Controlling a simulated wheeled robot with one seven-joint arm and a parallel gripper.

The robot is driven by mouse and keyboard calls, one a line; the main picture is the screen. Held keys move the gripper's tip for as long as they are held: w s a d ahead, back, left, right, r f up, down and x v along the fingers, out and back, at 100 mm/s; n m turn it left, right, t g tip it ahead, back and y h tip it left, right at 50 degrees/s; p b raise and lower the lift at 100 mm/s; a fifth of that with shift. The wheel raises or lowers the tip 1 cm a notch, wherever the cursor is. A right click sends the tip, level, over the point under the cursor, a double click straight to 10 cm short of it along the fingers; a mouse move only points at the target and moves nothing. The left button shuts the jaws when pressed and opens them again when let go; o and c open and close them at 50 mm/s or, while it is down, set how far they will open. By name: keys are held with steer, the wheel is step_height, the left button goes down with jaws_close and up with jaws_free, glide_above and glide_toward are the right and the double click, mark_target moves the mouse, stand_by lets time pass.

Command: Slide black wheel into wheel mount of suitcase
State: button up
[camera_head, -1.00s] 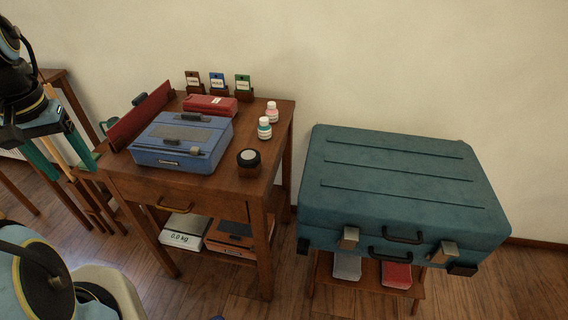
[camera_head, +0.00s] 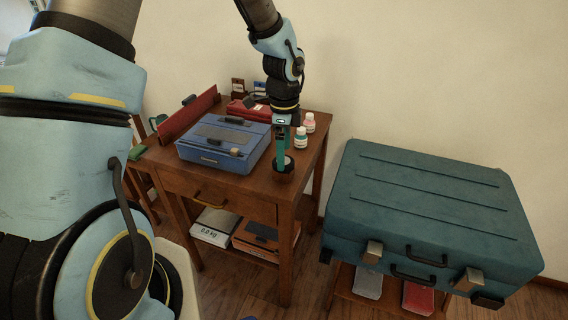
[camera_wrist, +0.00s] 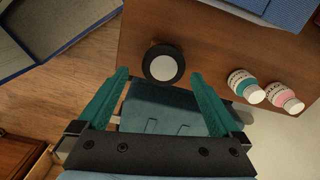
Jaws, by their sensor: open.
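The black wheel (camera_wrist: 163,66), a dark ring with a pale round centre, is near the front right corner of the wooden desk. In the head view the wheel (camera_head: 284,166) is partly hidden by my gripper. My gripper (camera_wrist: 160,75) is open, with its green fingers on either side of the wheel and nothing visibly clamped. In the head view my gripper (camera_head: 281,152) points down at the wheel; I cannot tell whether it touches. The teal suitcase (camera_head: 425,195) lies flat on a low stand to the right. Black corner pieces (camera_head: 487,301) show; I cannot tell which is the mount.
On the desk (camera_head: 240,181) are a blue typewriter-like case (camera_head: 222,140), a red box (camera_head: 246,108) and two small bottles (camera_head: 301,138) close to my gripper. A scale (camera_head: 213,226) sits on the lower shelf. A gap separates desk and suitcase.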

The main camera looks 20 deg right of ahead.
steer(key=shift+w+d+f+p, duration=0.15)
steer(key=shift+f+p, duration=0.55)
steer(key=shift+f, duration=2)
steer(key=shift+w, duration=0.1)
steer(key=shift+c, duration=0.2)
steer(key=c, duration=1.2)
